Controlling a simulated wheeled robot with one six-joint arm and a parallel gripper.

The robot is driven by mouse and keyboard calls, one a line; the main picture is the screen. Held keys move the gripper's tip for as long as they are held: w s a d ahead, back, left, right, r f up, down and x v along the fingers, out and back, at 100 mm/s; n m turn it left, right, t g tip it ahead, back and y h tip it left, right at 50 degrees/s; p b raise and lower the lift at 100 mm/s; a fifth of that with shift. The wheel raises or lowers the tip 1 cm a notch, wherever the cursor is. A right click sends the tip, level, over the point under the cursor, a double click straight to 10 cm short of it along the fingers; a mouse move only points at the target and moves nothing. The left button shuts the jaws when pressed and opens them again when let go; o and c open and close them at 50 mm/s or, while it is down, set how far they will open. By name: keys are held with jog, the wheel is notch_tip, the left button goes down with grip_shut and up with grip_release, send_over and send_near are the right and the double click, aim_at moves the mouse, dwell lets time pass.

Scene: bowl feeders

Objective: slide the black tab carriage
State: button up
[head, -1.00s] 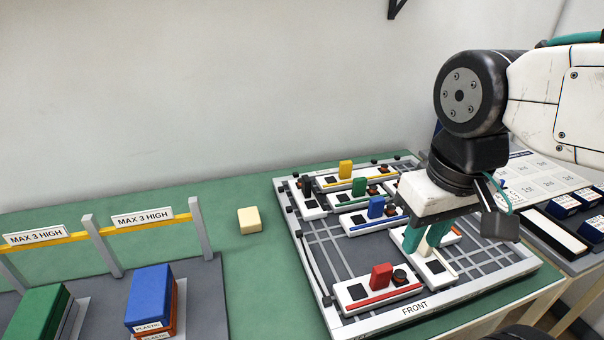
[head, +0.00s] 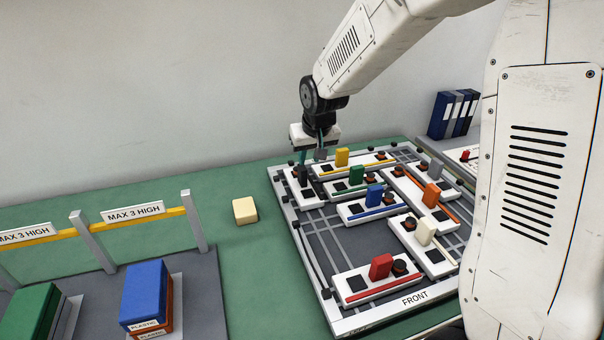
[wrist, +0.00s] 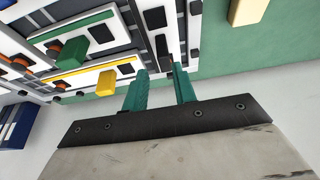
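The black tab (head: 304,173) stands on a white carriage (head: 312,201) at the far left corner of the board. In the wrist view the dark tab (wrist: 163,47) shows just beyond the fingertips, roughly in line with the gap between them. My gripper (head: 311,159) is over that corner, pointing down. Its two teal fingers are apart in the wrist view (wrist: 161,73), and nothing is clearly held between them. I cannot tell whether the fingers reach down beside the tab.
The yellow tab carriage (head: 342,158) and green tab carriage (head: 356,175) lie close to the right. Blue (head: 374,195), orange (head: 431,195), white (head: 426,232) and red (head: 381,267) tabs stand elsewhere on the board. A cream block (head: 245,210) lies on the green table, left of the board.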

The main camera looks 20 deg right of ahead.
aim_at(303, 168)
jog(key=x, duration=0.3)
jog(key=w+x, duration=0.1)
jog(key=x, duration=0.6)
jog(key=shift+w+a, duration=0.2)
jog(key=shift+w, duration=0.1)
grip_shut()
jog(key=shift+s, duration=0.15)
